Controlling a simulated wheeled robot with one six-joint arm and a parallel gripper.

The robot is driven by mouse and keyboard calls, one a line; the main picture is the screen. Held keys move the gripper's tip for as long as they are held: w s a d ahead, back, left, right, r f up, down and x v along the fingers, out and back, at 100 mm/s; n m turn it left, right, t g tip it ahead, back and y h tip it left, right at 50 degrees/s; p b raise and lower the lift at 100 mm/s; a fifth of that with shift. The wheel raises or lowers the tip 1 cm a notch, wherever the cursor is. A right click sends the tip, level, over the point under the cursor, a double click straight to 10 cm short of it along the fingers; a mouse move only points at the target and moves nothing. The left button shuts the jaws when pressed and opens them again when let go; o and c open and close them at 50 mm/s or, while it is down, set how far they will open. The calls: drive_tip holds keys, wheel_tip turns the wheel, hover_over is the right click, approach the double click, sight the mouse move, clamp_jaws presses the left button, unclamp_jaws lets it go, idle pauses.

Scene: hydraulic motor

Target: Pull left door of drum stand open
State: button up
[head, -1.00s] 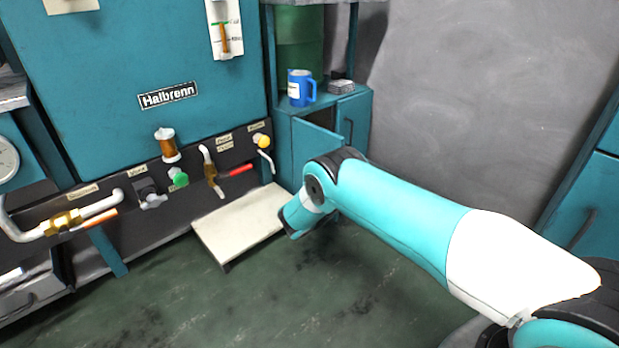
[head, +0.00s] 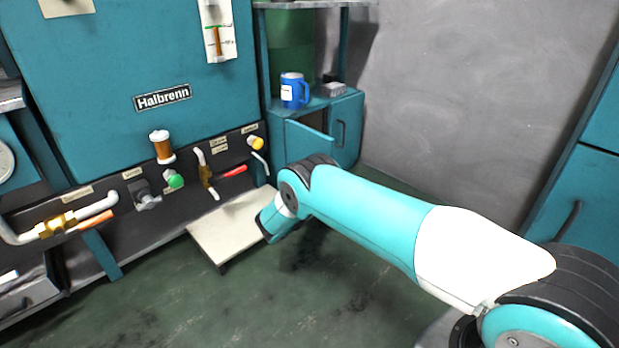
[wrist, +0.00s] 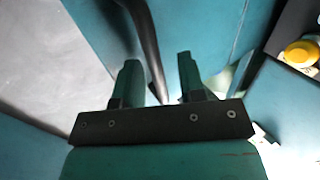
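The drum stand (head: 352,110) is a teal cabinet with a shelf at the back centre of the head view. Its left door (head: 309,142) stands partly open, with a dark gap showing above it. The right door (head: 348,133) looks shut and has a dark handle. In the wrist view, a dark curved handle (wrist: 148,40) beside a teal panel (wrist: 205,30) runs down between the fingers of my gripper (wrist: 158,75). The fingers are apart, with room on both sides of the handle. In the head view my arm hides the gripper and the left door's lower part.
A pale platform (head: 225,228) lies low at left, below the panel of pipes and valves (head: 205,180). A teal cabinet (head: 585,190) is at right. Green floor (head: 300,300) is open in front.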

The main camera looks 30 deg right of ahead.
drive_tip(key=shift+a+r, duration=0.1)
drive_tip(key=shift+a, duration=0.1)
drive_tip(key=p+v, duration=1.7)
drive_tip(key=p, duration=0.1)
drive_tip(key=shift+s, duration=0.15)
